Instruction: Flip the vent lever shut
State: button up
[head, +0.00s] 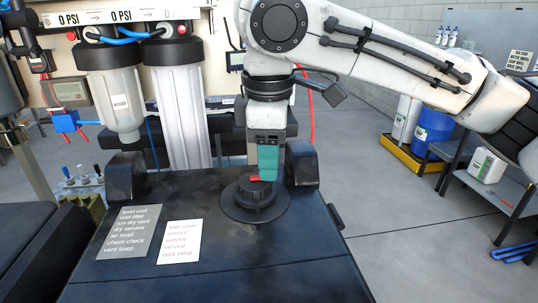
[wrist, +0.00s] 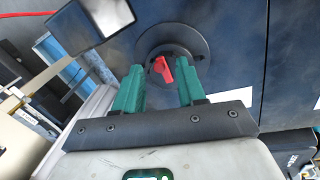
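The vent lever (head: 256,179) is a small red handle on a black round cap (head: 249,197) with a wide flange, set in the dark top of the cabinet. In the wrist view the red lever (wrist: 162,70) appears between my two green fingertips, with clear gaps on both sides. My gripper (head: 268,178) points down over the cap, its fingertips close to the lever; it also shows in the wrist view (wrist: 163,68), open and empty. In the head view the fingers hide part of the lever's right end. I cannot tell whether a finger touches it.
A grey text plate (head: 129,233) and a white label card (head: 180,242) lie on the cabinet top to the left. Black raised blocks (head: 302,163) flank the back edge. Filter housings (head: 178,105) stand behind. The front of the cabinet top is clear.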

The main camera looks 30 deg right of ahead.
jog(key=shift+f, duration=0.45)
grip_shut()
